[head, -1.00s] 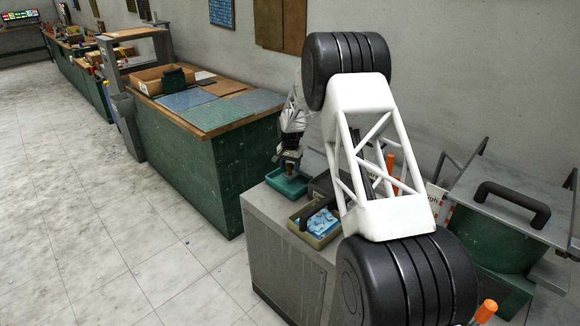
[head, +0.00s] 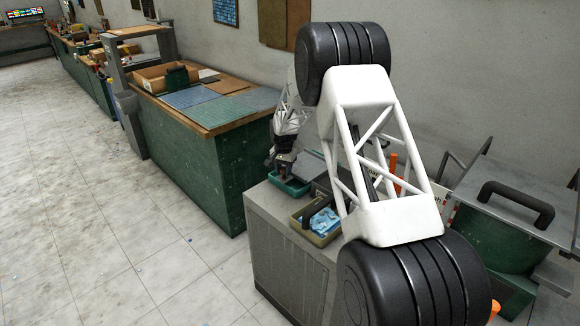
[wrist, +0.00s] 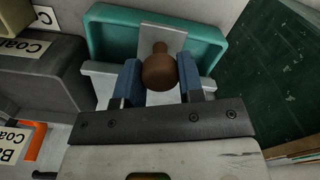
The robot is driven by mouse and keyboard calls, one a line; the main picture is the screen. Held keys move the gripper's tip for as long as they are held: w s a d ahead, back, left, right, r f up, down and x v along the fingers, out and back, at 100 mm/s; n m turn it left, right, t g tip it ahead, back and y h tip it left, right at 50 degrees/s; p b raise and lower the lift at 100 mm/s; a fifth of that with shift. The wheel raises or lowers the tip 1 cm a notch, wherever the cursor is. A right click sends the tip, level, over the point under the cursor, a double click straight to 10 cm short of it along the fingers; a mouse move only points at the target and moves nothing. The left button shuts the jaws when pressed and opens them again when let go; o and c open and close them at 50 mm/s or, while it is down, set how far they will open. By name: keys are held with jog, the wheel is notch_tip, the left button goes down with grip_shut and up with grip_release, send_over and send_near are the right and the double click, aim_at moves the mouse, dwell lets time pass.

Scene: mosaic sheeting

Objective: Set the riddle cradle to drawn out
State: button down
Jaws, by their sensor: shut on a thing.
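In the wrist view my gripper (wrist: 160,80) has its two blue fingers on either side of a round brown knob (wrist: 158,70) and is shut on it. A light grey plate (wrist: 162,36) stands directly behind the knob. A teal tray (wrist: 112,32) lies beyond it. In the head view my gripper (head: 283,162) is small and dark above the teal tray (head: 290,188) at the cabinet's far end. My own white arm hides much of the cabinet top. I cannot make out the whole riddle cradle or how far it is drawn.
A grey bin (wrist: 35,72) with labels stands left of the knob in the wrist view. An olive tray (head: 299,230) holds blue pieces near my arm. A green workbench (head: 195,165) stands beyond the grey cabinet (head: 278,262). The floor on the left is clear.

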jog(key=s+a, duration=0.3)
jog(key=shift+s+a, duration=0.25)
jog(key=shift+a, duration=0.05)
jog(key=c, duration=0.8)
grip_release()
jog(key=shift+o, duration=0.3)
notch_tip(320, 180, up, 8)
